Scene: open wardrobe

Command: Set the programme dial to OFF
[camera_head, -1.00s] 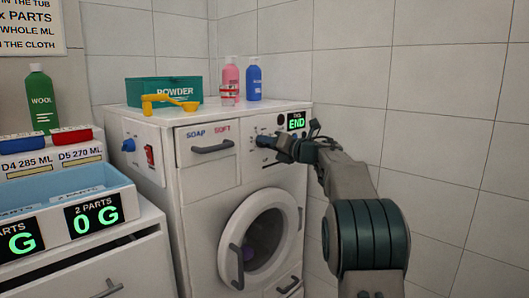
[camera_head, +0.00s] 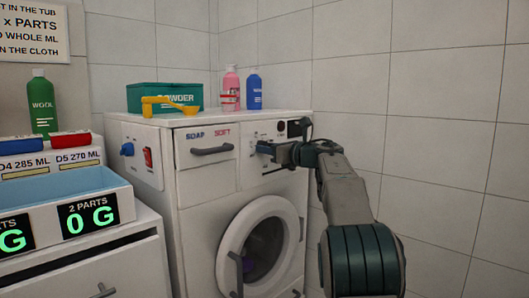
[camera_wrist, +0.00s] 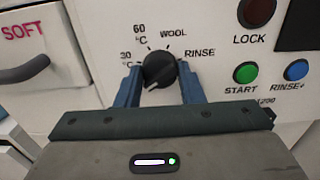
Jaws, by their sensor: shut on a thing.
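The black programme dial (camera_wrist: 159,68) is on the white washing machine's front panel (camera_head: 260,130). The wrist view shows 30 °C, 60 °C, WOOL and RINSE marked around its left, top and right. Its white pointer mark points down and slightly left. No OFF label shows; my gripper's body covers the panel below the dial. My gripper (camera_wrist: 159,82) is shut on the dial, with one blue finger on each side. In the head view my gripper (camera_head: 264,149) is at the panel, and its fingers hide the dial. The machine's display (camera_head: 293,128) is dark.
START (camera_wrist: 245,73), LOCK (camera_wrist: 255,12) and RINSE+ (camera_wrist: 296,70) buttons sit right of the dial. The SOFT drawer handle (camera_wrist: 25,69) is at the left. Bottles and a powder box (camera_head: 165,95) stand on top. A tiled wall is close on the right.

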